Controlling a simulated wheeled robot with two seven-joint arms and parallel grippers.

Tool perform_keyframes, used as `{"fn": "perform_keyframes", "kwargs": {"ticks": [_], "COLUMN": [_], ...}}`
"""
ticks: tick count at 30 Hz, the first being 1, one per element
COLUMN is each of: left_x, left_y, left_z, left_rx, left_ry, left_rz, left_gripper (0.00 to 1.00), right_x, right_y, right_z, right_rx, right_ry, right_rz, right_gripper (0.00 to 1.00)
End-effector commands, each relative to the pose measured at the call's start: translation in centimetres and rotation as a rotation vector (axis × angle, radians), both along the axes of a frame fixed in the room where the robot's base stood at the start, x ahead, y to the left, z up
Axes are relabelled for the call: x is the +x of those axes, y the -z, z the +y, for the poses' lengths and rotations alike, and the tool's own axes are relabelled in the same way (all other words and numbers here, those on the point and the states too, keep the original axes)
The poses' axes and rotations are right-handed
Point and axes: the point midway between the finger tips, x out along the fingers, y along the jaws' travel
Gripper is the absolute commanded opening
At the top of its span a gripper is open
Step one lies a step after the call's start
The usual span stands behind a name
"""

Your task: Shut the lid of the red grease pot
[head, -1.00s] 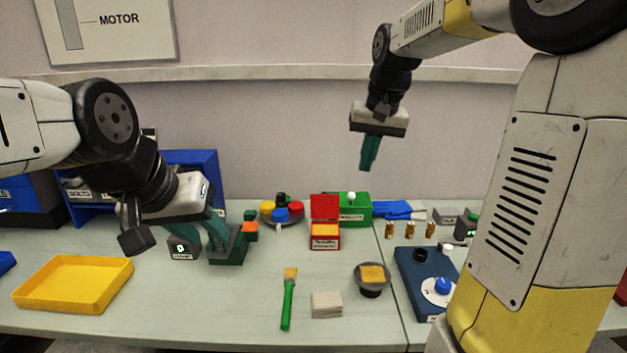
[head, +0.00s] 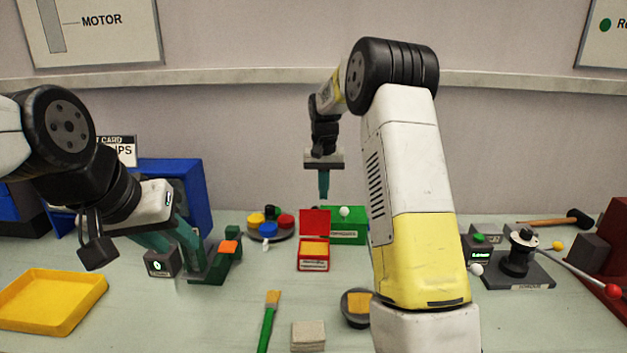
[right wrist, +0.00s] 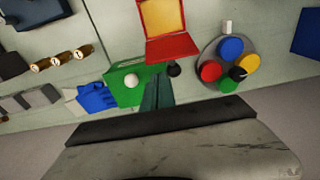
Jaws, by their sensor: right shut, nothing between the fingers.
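The red grease pot (head: 313,265) is a small square red box with yellow-orange grease inside, standing on the table in the head view. Its red lid (head: 314,222) is open and stands up at the back edge. The pot's grease (right wrist: 163,17) and lid (right wrist: 172,48) also show at the top of the right wrist view. My right gripper (head: 323,197) is shut and empty, pointing down above and slightly behind the raised lid, apart from it. Its teal fingers also show in the right wrist view (right wrist: 157,93). My left gripper (head: 192,252) looks open, low beside a dark green stand.
A green box (head: 348,233) with a white knob stands right behind the pot. A round tray of coloured caps (head: 270,235) is to its left. A brush (head: 268,322), a grey block (head: 308,336) and a round dish (head: 354,308) lie in front.

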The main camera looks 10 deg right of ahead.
Motion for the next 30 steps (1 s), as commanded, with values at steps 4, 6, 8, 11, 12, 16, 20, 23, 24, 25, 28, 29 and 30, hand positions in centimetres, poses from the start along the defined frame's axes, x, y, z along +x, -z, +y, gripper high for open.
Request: {"fn": "perform_keyframes", "kwargs": {"ticks": [4, 6, 8, 11, 12, 16, 20, 23, 24, 25, 28, 29, 30], "left_x": [0.0, 0.0, 0.0, 0.0, 0.0, 0.0, 0.0, 0.0, 0.0, 0.0, 0.0, 0.0, 0.0], "left_y": [0.0, 0.0, 0.0, 0.0, 0.0, 0.0, 0.0, 0.0, 0.0, 0.0, 0.0, 0.0, 0.0], "left_z": [0.0, 0.0, 0.0, 0.0, 0.0, 0.0, 0.0, 0.0, 0.0, 0.0, 0.0, 0.0, 0.0], "left_rx": [0.000, 0.000, 0.000, 0.000, 0.000, 0.000, 0.000, 0.000, 0.000, 0.000, 0.000, 0.000, 0.000], "left_ry": [0.000, 0.000, 0.000, 0.000, 0.000, 0.000, 0.000, 0.000, 0.000, 0.000, 0.000, 0.000, 0.000], "left_rz": [0.000, 0.000, 0.000, 0.000, 0.000, 0.000, 0.000, 0.000, 0.000, 0.000, 0.000, 0.000, 0.000], "left_gripper": [0.36, 0.36, 0.36, 0.36, 0.36, 0.36, 0.36, 0.36, 0.36, 0.36, 0.36, 0.36, 0.36], "right_x": [0.1, 0.2, 0.3, 0.3, 0.3, 0.3, 0.3, 0.3, 0.3, 0.3, 0.5, 0.5, 0.5], "right_y": [2.3, 3.0, 3.4, 3.8, 3.8, 3.8, 3.8, 3.8, 3.8, 3.8, 3.7, 3.6, 3.6], "right_z": [-0.1, -0.1, -0.1, -0.1, -0.1, -0.1, -0.1, -0.1, 0.0, 0.0, 0.1, 0.1, 0.1], "right_rx": [0.000, 0.000, 0.000, 0.000, 0.000, 0.001, 0.001, 0.000, -0.001, -0.002, -0.008, -0.009, -0.011], "right_ry": [0.001, 0.001, 0.001, 0.001, 0.001, 0.000, 0.000, 0.000, 0.000, 0.000, -0.002, -0.002, -0.002], "right_rz": [0.002, 0.001, -0.001, -0.001, -0.001, -0.002, -0.002, -0.006, -0.010, -0.015, -0.039, -0.046, -0.053], "right_gripper": [0.00, 0.00, 0.00, 0.00, 0.00, 0.00, 0.00, 0.00, 0.00, 0.00, 0.00, 0.00, 0.00]}}
